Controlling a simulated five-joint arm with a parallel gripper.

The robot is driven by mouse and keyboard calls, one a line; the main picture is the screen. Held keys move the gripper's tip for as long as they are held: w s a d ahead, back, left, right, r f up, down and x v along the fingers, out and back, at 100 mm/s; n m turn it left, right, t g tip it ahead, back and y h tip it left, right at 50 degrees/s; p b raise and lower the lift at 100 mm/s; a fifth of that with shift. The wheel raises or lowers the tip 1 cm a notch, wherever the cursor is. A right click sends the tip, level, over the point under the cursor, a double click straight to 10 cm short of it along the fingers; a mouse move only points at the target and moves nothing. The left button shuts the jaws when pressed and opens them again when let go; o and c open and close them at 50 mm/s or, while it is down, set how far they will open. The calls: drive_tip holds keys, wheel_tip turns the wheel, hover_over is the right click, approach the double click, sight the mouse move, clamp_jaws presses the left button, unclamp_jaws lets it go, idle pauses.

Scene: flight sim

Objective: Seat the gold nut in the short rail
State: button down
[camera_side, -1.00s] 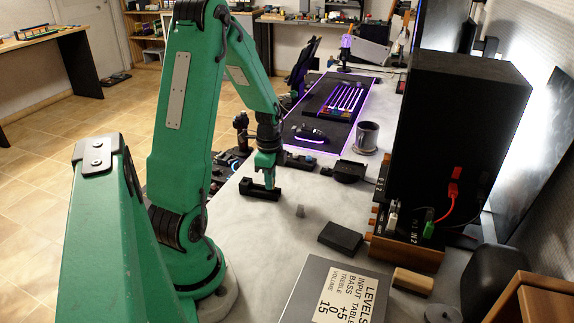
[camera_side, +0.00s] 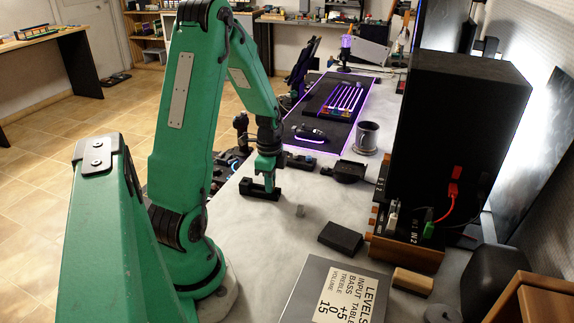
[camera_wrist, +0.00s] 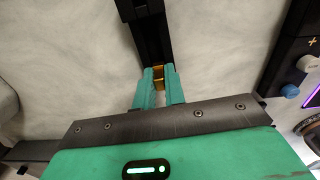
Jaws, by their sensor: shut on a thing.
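The short rail (camera_side: 259,191) is a small black channel piece with raised ends, lying on the pale grey table. In the wrist view the black rail (camera_wrist: 150,38) runs up and away from my fingertips. My gripper (camera_side: 270,184) is over the rail, pointing down; in the wrist view its green fingers (camera_wrist: 159,86) are shut on the gold nut (camera_wrist: 158,73). The nut shows as a small gold patch between the fingertips, at the near part of the rail. The fingers hide most of it, and I cannot tell how deep it sits. The side view does not show the nut.
A black device (camera_side: 349,171) and a mug (camera_side: 367,137) are behind. A labelled panel (camera_side: 335,292) is in front.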

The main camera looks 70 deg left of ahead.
drive_tip(key=shift+f, duration=0.1)
drive_tip(key=c, duration=1.4)
unclamp_jaws()
drive_tip(key=shift+r, duration=3.95)
